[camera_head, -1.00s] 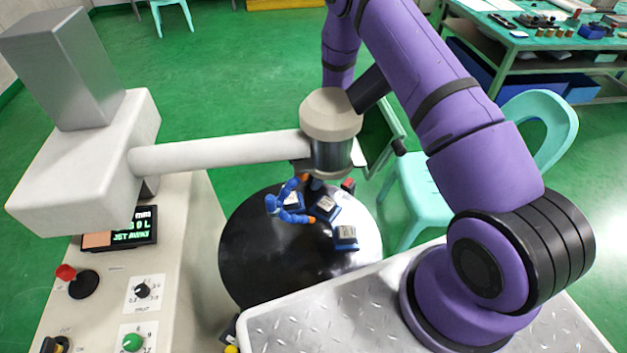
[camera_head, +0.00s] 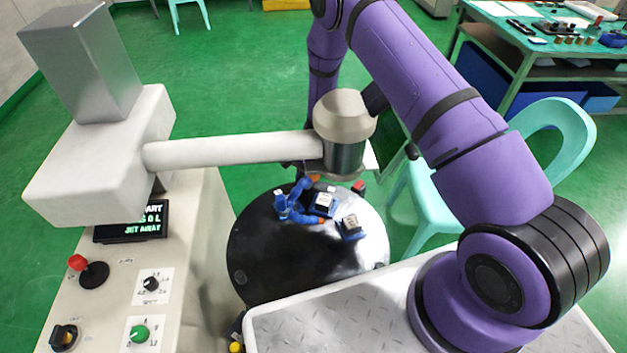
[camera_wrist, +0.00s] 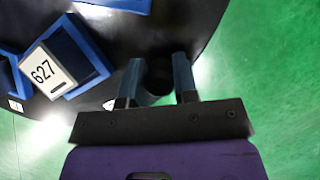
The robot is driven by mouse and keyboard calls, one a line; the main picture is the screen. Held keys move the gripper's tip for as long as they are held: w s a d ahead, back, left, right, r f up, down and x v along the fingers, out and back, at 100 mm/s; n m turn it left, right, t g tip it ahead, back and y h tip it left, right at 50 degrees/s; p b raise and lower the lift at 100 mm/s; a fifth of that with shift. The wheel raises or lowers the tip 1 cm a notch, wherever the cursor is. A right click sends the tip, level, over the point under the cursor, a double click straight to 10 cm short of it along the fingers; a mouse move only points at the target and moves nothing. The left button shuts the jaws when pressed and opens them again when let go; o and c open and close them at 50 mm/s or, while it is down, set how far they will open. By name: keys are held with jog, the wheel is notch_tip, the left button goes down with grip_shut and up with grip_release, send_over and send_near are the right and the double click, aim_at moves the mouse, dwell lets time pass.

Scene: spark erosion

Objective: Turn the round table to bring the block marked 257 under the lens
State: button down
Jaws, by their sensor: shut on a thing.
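The round table (camera_head: 300,270) is a black disc with several pale-topped blocks in blue holders near its far and right side. One block (camera_head: 352,221) sits at the right and another (camera_head: 324,200) below the lens head (camera_head: 343,135); their numbers are too small to read there. In the wrist view a block marked 627 (camera_wrist: 48,70) sits in a blue holder left of my gripper. I cannot identify the block marked 257. My gripper (camera_wrist: 157,78) is shut on a dark peg (camera_wrist: 158,72) at the table's rim. The lens head and arm hide it in the head view.
A blue jointed hose (camera_head: 283,207) with orange tips reaches over the table by the blocks. A control console (camera_head: 110,300) with a display (camera_head: 135,222) stands left. A turquoise chair (camera_head: 420,212) stands close to the table's right.

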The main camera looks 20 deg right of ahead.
aim_at(270, 198)
jog(key=a+n, duration=0.2)
jog(key=a, duration=0.2)
jog(key=a+n+g+h, duration=0.1)
jog(key=a+n, duration=0.1)
jog(key=a, duration=0.2)
jog(key=shift+w, duration=0.2)
jog(key=shift+s+a+n+g+h, duration=0.2)
jog(key=shift+a+n, duration=0.4)
jog(key=shift+a, duration=0.25)
jog(key=shift+s+a+n+g+h, duration=0.1)
jog(key=shift+s+a+n, duration=0.1)
jog(key=shift+a+n, duration=0.5)
jog(key=shift+a, duration=0.2)
jog(key=c, duration=0.9)
grip_release()
jog(key=shift+r, duration=0.1)
jog(key=v, duration=1)
jog(key=shift+w+r, duration=0.15)
jog(key=shift+r, duration=0.2)
jog(key=shift+d, duration=0.1)
